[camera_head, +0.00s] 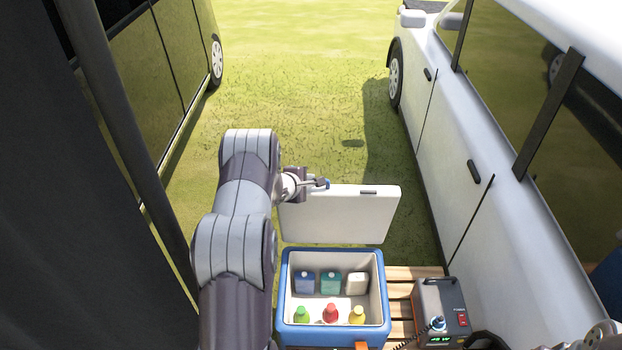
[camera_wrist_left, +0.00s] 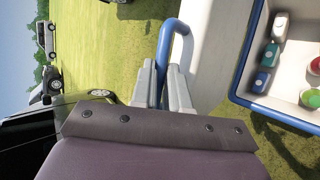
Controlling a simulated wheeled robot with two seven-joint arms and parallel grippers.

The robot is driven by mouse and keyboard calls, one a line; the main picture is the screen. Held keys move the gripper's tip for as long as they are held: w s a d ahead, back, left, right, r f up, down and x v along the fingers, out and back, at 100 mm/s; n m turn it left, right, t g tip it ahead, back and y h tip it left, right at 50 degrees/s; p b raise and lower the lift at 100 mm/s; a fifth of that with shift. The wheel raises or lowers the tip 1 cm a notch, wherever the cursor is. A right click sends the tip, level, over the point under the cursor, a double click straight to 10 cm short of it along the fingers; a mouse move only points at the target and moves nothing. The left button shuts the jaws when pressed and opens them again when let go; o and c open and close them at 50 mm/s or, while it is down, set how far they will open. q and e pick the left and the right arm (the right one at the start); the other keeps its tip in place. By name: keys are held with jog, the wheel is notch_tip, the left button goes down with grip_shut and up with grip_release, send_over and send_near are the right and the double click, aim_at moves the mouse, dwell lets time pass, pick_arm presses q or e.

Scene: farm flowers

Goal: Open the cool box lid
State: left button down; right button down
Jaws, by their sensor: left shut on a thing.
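The blue cool box (camera_head: 283,300) stands open, with its white lid (camera_head: 345,215) raised upright behind it. Inside are several bottles with green, red and yellow caps and several small cartons. My left gripper (camera_head: 320,184) is at the upper left edge of the lid. In the left wrist view, my left gripper (camera_wrist_left: 170,85) is shut on the blue lid handle (camera_wrist_left: 176,30). The white lid (camera_wrist_left: 212,60) and the open cool box (camera_wrist_left: 246,60) show to the right there. My right gripper is not clearly in view.
The box stands on a wooden slatted pallet (camera_head: 400,290). A grey power unit (camera_head: 440,310) with a coiled cable sits to its right. A white van (camera_head: 470,150) stands at right, a dark vehicle (camera_head: 150,70) at left. Grass lies open behind.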

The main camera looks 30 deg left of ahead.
pick_arm(q)
jog(key=shift+w+a+r, duration=0.2)
jog(key=shift+w+a, duration=0.05)
jog(key=shift+w, duration=0.15)
pick_arm(e)
jog(key=shift+w+a+r, duration=0.1)
jog(key=shift+w+r, duration=0.1)
jog(key=shift+w, duration=0.15)
pick_arm(q)
jog(key=c, duration=1.1)
grip_release()
jog(key=shift+r, duration=0.1)
jog(key=shift+s+d, duration=0.1)
pick_arm(e)
jog(key=shift+s, duration=0.15)
pick_arm(q)
jog(key=shift+s, duration=0.1)
